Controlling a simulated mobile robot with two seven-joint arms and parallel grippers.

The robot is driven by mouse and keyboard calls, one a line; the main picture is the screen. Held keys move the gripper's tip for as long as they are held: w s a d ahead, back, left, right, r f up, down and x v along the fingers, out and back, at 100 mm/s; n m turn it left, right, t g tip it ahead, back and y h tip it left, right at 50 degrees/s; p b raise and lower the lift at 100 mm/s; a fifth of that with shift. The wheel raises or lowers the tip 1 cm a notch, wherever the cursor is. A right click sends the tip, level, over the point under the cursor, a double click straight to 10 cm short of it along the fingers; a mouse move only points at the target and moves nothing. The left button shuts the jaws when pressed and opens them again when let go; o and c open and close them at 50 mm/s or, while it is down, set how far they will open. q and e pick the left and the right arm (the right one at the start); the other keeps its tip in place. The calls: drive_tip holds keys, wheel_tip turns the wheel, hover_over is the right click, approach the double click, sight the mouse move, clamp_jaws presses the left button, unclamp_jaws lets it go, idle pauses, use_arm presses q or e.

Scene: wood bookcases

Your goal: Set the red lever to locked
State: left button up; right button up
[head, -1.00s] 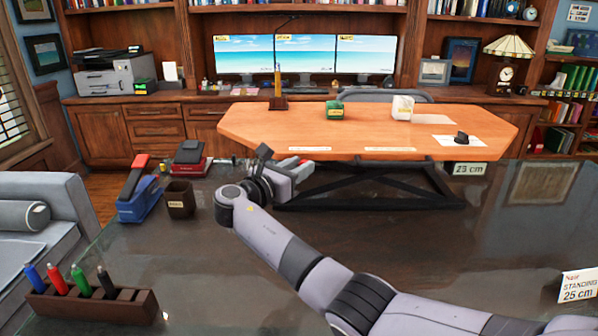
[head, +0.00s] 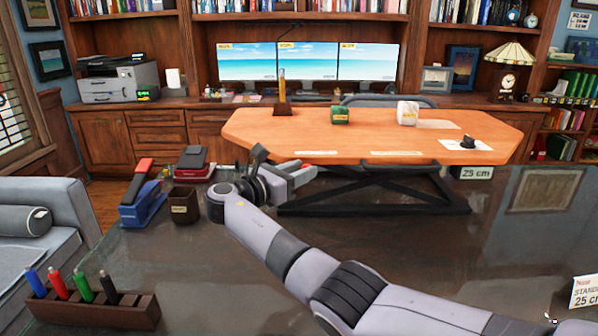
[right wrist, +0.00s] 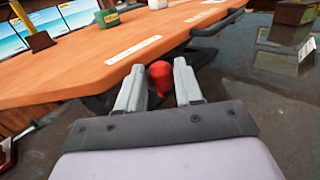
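The red lever's rounded end (right wrist: 160,74) shows in the right wrist view, just below the front edge of the orange-brown desktop (right wrist: 120,50). My right gripper (right wrist: 158,80) is open, with one finger on each side of the red end. Gaps show beside it, so it does not look gripped. The lever's base and any locked mark are hidden or too small to read. In the head view my right gripper (head: 306,174) is at the left front of the desktop (head: 365,132), near its black frame. My left gripper is not in view.
A dark glossy table (head: 200,265) fills the foreground.

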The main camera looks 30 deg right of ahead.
drive_tip(key=shift+o, duration=1.3)
drive_tip(key=v, duration=0.7)
drive_tip(key=shift+b, duration=0.3)
drive_tip(key=shift+a, duration=0.15)
